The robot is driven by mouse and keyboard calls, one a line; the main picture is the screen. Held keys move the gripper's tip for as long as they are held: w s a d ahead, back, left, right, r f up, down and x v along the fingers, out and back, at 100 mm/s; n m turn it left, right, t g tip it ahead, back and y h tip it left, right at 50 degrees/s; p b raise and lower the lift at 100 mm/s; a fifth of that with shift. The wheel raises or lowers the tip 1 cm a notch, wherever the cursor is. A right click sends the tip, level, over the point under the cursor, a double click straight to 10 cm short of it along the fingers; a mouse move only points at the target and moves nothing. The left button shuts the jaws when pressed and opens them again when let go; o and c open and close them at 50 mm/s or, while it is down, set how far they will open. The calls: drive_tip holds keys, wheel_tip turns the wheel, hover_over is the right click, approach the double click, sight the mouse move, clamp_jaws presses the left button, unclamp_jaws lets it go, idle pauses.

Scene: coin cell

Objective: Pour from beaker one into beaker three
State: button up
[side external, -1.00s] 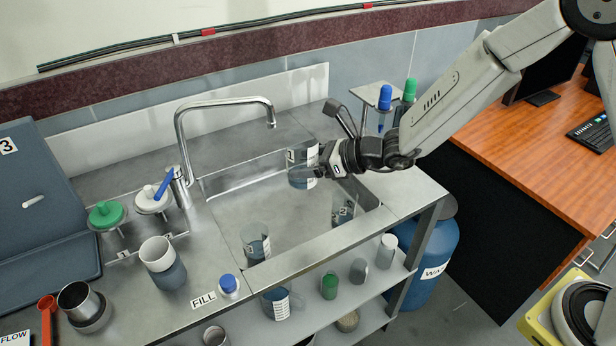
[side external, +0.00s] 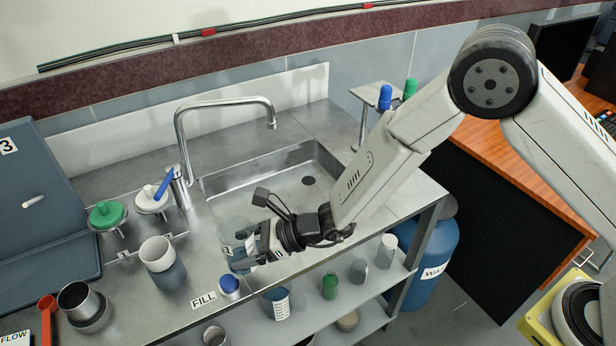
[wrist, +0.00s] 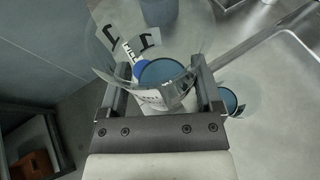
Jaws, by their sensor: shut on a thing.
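Beaker one (side external: 238,256) is a clear beaker with a "1" label and blue liquid. My gripper (side external: 262,243) is shut on it above the front edge of the sink, near the FILL label. In the wrist view beaker one (wrist: 160,75) sits between the fingers (wrist: 160,88), and blue liquid shows in it. Another clear beaker with blue liquid (wrist: 232,101) shows just right of the fingers; its number cannot be read. Beaker three cannot be made out in the side view, where my arm covers part of the sink.
The steel sink (side external: 240,185) has a tall faucet (side external: 225,103) behind it. A blue-capped bottle (side external: 229,286) stands close by the held beaker. A grey-and-white cup (side external: 160,262) stands to the left. Several bottles stand on the lower shelf (side external: 320,318).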

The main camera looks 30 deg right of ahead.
sight(257, 247)
idle(0.4)
drive_tip(key=shift+w+d+r+m+g+y, duration=0.3)
drive_tip(key=shift+w+m+g+y, duration=0.15)
drive_tip(key=shift+m, duration=0.35)
drive_tip(key=shift+w+d+f+m+g+y, duration=0.3)
drive_tip(key=shift+w+f+m+y, duration=0.15)
drive_tip(key=shift+m, duration=0.4)
drive_tip(key=shift+w+d+f+m+g+y, duration=0.3)
drive_tip(key=shift+f+m+y, duration=0.2)
drive_tip(key=shift+m, duration=0.4)
drive_tip(key=shift+w+d+f+m+g+y, duration=0.25)
drive_tip(key=shift+w+f+m+y, duration=0.25)
drive_tip(key=shift+m, duration=0.35)
drive_tip(key=shift+s+f+m+y, duration=0.15)
drive_tip(key=shift+m+y, duration=0.15)
drive_tip(key=shift+m, duration=0.2)
drive_tip(key=shift+r+m+y, duration=0.3)
drive_tip(key=shift+r+m, duration=0.15)
drive_tip(key=shift+m, duration=0.25)
idle(1.7)
drive_tip(key=shift+f+m, duration=0.15)
drive_tip(key=shift+m, duration=0.25)
idle(0.9)
